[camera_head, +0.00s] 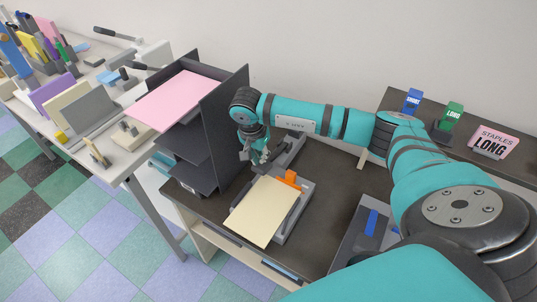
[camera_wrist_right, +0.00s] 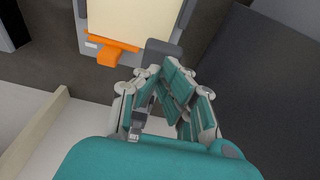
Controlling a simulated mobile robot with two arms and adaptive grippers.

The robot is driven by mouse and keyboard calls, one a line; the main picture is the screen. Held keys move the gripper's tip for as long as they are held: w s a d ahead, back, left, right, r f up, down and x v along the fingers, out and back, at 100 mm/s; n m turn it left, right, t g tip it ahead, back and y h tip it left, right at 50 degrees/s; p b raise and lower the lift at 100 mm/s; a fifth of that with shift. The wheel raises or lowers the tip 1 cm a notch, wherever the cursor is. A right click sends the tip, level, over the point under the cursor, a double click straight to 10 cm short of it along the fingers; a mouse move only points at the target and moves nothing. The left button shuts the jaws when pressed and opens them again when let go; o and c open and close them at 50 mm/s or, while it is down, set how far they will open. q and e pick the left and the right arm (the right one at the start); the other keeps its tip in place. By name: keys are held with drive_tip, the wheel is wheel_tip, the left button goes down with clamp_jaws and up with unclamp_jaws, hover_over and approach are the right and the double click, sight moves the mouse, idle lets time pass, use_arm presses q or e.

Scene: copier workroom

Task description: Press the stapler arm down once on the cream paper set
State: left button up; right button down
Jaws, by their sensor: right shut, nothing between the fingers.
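The cream paper set (camera_head: 263,211) lies on a grey tray (camera_head: 304,197) on the dark table, with an orange piece (camera_head: 291,177) at its back edge. It also shows at the top of the right wrist view (camera_wrist_right: 130,15). A grey stapler arm (camera_head: 289,150) shows behind the paper, partly hidden by my right gripper (camera_head: 260,158). My right gripper is shut and empty, pointing down beside the stapler. In the right wrist view its fingers (camera_wrist_right: 163,80) are close to a dark grey block (camera_wrist_right: 165,48); I cannot tell whether they touch. My left gripper is out of view.
A black shelf unit (camera_head: 222,125) with pink paper (camera_head: 180,99) stands close to the left of my right gripper. At right are a blue sign (camera_head: 412,100), a green sign (camera_head: 451,117) and a pink "STAPLES LONG" sign (camera_head: 493,142). A grey tray (camera_head: 357,243) lies front right.

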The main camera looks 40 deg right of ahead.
wheel_tip(320, 180, up, 6)
drive_tip(key=p, duration=0.3)
idle(0.4)
idle(0.4)
